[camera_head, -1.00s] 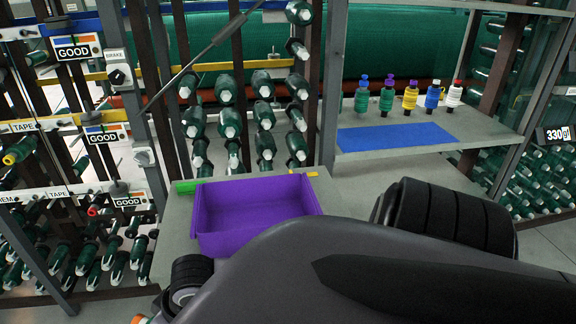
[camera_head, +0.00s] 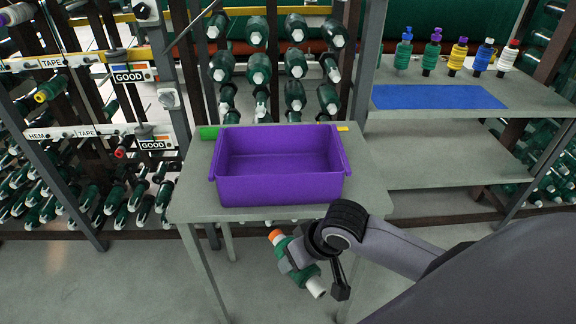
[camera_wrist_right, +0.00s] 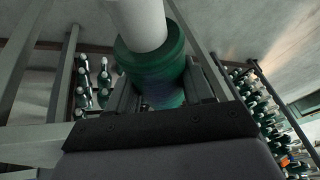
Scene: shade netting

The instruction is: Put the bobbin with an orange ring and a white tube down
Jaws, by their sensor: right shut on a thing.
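My right gripper (camera_head: 303,262) is shut on a green bobbin with an orange ring at its upper end and a white tube at its lower end (camera_head: 316,287). The bobbin is tilted and held in the air in front of the small grey table, below its front edge. In the right wrist view the green bobbin (camera_wrist_right: 150,62) is between the fingers, with its white tube toward the top. A purple bin (camera_head: 280,188) stands on the grey table (camera_head: 190,200); it looks empty. My left gripper is not in view.
A blue mat (camera_head: 440,97) lies on a shelf at right, with several coloured bobbins standing behind it. Racks of green bobbins stand behind the table and at left. Floor in front is clear.

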